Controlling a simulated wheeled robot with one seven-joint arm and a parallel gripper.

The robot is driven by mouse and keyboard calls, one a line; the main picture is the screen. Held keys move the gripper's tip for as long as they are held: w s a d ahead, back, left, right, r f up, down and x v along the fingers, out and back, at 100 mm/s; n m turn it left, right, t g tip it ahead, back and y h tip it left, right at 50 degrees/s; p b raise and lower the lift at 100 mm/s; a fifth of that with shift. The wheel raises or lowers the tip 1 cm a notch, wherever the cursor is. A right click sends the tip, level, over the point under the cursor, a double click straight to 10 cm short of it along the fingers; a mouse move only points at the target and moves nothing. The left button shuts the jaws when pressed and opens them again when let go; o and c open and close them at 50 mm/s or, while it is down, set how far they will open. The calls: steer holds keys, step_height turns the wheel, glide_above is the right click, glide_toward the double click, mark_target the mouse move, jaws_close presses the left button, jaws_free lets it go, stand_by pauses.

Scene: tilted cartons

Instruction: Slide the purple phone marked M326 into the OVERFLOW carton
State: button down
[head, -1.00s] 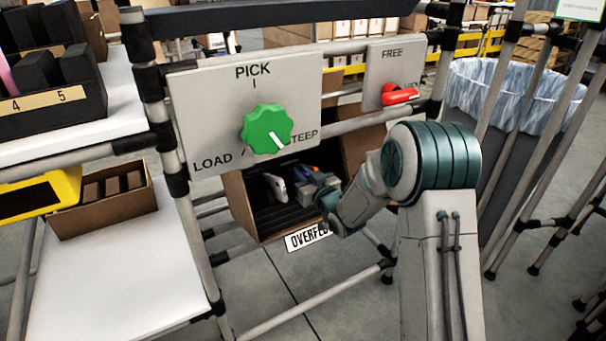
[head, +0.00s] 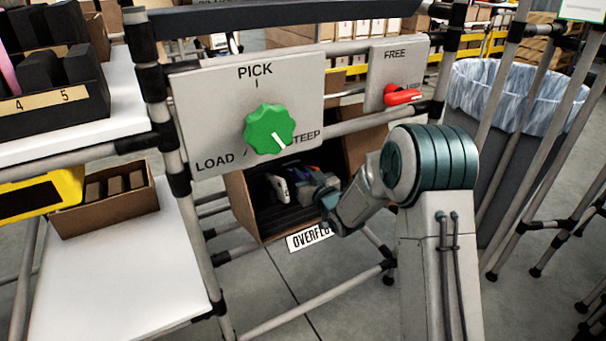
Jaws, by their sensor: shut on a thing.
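The OVERFLOW carton (head: 241,207) is a brown, tilted box with a dark slotted inside, below the knob panel in the head view. Its white label (head: 308,237) is partly covered by my arm. My gripper (head: 295,184) reaches into the carton's mouth from the right and is shut. A small purple-blue piece (head: 308,171), perhaps the phone marked M326, shows at the gripper. No marking can be read, and how deep the phone sits is hidden.
A panel with a green knob (head: 269,129), pointing at STEEP, hangs just above the carton. A red lever (head: 402,96) is on a second panel to its right. Grey frame tubes (head: 310,306) run around the carton. A lined bin (head: 520,110) stands at the right.

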stand_by(0.4)
steer(key=c, duration=1.3)
jaws_free()
steer(key=shift+c, duration=0.2)
steer(key=s+d+r+p, duration=0.1)
steer(key=s+d+r, duration=0.2)
steer(key=s, duration=0.3)
steer(key=shift+s+d+r, duration=0.4)
steer(key=shift+d, duration=0.4)
